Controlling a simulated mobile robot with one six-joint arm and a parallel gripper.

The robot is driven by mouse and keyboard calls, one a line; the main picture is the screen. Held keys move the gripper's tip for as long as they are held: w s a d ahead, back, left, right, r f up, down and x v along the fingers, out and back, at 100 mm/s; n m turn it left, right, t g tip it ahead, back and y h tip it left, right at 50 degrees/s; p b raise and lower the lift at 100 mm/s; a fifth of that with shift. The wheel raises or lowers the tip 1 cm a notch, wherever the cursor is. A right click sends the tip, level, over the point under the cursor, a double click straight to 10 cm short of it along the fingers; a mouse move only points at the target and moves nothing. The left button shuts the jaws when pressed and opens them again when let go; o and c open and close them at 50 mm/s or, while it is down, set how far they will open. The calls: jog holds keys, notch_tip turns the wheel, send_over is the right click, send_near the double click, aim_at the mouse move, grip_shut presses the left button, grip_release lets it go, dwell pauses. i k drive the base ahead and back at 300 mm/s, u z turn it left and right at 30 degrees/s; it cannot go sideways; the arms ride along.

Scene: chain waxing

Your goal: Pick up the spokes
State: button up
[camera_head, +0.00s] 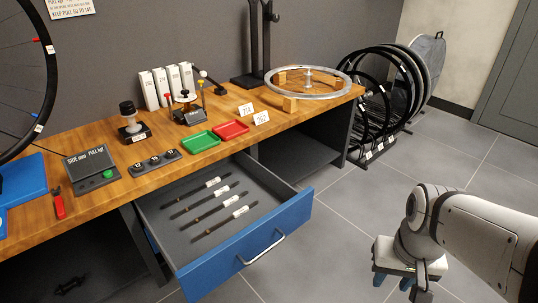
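Several thin dark rods with white labels, which look like bundles of spokes (205,207), lie side by side in the open drawer (250,250) under the bench. Four-like upright white boxes with number labels (167,86) stand at the back of the bench; their contents are hidden. My gripper (392,282) is at the lower right, over the floor, well to the right of the drawer. Its blue fingertips point down and stand apart, with nothing visible between them. The picture's lower edge is close beneath it.
The wooden bench (85,175) holds a green tray (201,141), a red tray (231,129), small devices and a silver rim (307,83). The drawer's blue front with a handle (262,248) juts out. Wheels stand in a rack (375,100) behind. Floor between drawer and gripper is clear.

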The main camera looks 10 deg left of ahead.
aim_at(241, 211)
jog(key=u, duration=1.3)
jog(key=i, duration=1)
jog(key=u, duration=0.1)
jog(key=k, duration=0.5)
jog(key=z, duration=1.75)
jog(key=k, duration=0.9)
jog(key=u, duration=0.4)
